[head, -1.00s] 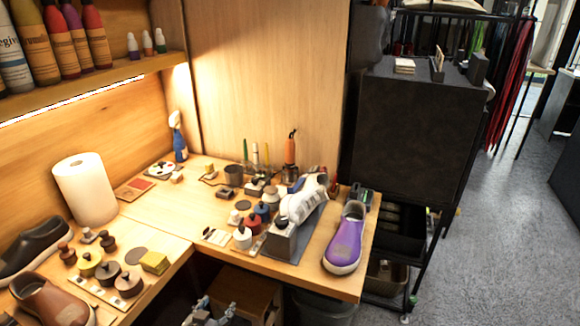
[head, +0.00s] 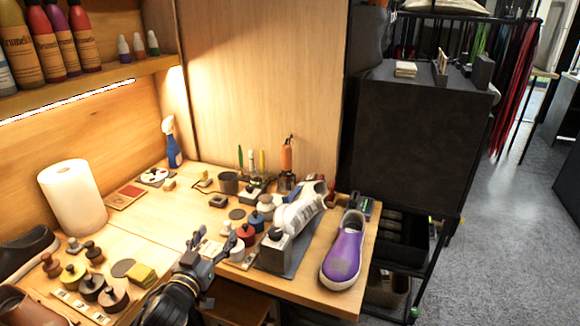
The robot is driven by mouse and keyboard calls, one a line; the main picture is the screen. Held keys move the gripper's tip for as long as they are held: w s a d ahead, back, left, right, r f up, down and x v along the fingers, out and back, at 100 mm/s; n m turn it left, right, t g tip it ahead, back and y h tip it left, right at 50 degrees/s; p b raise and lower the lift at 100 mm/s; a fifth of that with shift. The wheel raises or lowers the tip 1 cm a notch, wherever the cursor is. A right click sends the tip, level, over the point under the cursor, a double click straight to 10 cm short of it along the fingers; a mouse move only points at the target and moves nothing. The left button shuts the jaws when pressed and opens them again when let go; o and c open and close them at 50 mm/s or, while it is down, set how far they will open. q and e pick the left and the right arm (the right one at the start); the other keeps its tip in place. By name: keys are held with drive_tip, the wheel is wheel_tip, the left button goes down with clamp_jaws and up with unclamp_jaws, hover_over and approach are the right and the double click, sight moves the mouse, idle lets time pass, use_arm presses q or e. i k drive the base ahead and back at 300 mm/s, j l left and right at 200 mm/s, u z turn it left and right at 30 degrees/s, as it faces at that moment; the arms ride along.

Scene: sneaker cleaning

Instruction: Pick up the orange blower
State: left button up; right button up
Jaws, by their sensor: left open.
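The orange blower (head: 287,157) stands upright at the back of the workbench, in a dark holder against the wooden panel. My left gripper (head: 210,245) is in the lower middle of the head view, over the bench's front edge. It is open, and nothing shows between its fingers. It is well in front of the blower and to its left, apart from it. My right gripper is not in view.
A white shoe (head: 298,212) on a grey stand and a purple shoe (head: 344,252) are right of my gripper. Several small jars (head: 246,234) lie between gripper and blower. A paper towel roll (head: 72,198) stands left. A black cabinet (head: 415,130) stands right of the bench.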

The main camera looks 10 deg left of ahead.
sight(286, 151)
drive_tip(key=i+l, duration=0.15)
drive_tip(key=i, duration=0.5)
drive_tip(key=i+l, duration=0.15)
drive_tip(key=i, duration=0.55)
